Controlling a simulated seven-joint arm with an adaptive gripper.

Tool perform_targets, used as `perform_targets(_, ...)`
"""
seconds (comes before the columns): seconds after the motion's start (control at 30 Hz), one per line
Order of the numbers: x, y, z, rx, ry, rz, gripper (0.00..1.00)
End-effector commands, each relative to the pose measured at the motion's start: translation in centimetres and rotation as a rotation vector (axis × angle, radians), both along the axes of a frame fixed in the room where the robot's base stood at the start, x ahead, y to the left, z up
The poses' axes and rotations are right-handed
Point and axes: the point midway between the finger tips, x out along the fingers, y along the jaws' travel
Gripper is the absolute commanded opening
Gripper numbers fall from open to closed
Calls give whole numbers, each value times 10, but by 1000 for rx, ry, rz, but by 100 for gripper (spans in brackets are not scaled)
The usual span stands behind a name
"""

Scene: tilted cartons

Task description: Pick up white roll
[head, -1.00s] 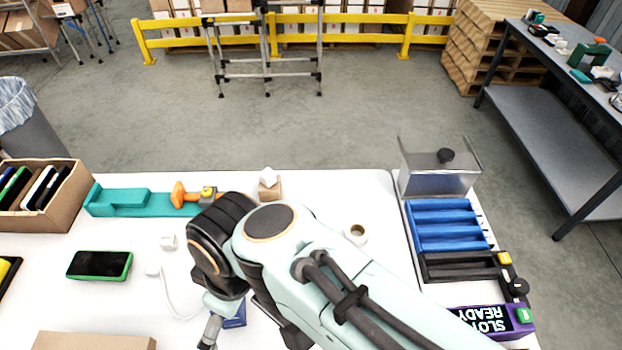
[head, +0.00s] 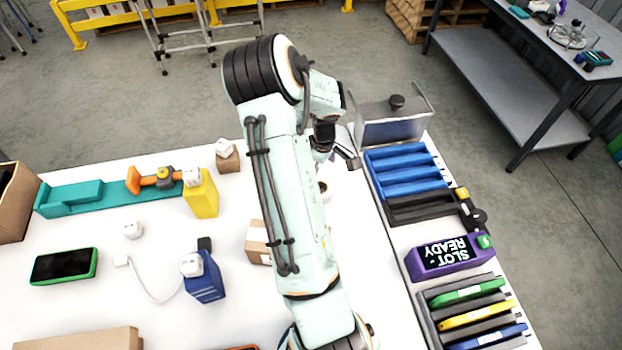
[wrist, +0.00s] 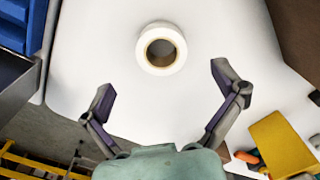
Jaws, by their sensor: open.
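The white roll (wrist: 146,53) lies flat on the white table in the wrist view, its round hole facing up. In the head view only a sliver of the roll (head: 323,187) shows beside my arm, which hides the remainder. My gripper (wrist: 163,93) is open and empty in the wrist view, with its two fingers spread wide. The roll appears ahead of and between the fingertips, apart from them. In the head view my gripper (head: 345,150) is partly hidden by the arm, near the metal bin.
A metal bin (head: 388,130) and blue rack (head: 400,172) stand right of the roll. A yellow box (head: 201,197), small brown box (head: 228,160) and blue box (head: 205,282) stand to the left. A cardboard carton (head: 257,243) is partly behind my arm. Bare table surrounds the roll.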

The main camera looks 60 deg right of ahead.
Motion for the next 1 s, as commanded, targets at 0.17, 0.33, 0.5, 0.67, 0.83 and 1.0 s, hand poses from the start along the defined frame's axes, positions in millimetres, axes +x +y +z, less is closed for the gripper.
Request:
perform_targets(0.17, 0, 1, -29, 4, 2, 1, 95)
perform_targets(0.33, 0, 1, -52, 3, 1, 1, 95)
perform_targets(0.5, 1, 1, -61, 2, -1, 1, 95)
perform_targets(0.67, 1, 1, -61, 1, -2, 2, 95)
perform_targets(0.83, 1, 1, -61, 1, -2, 2, 54)
perform_targets(1.0, 1, 2, -61, 1, -2, 2, 24)
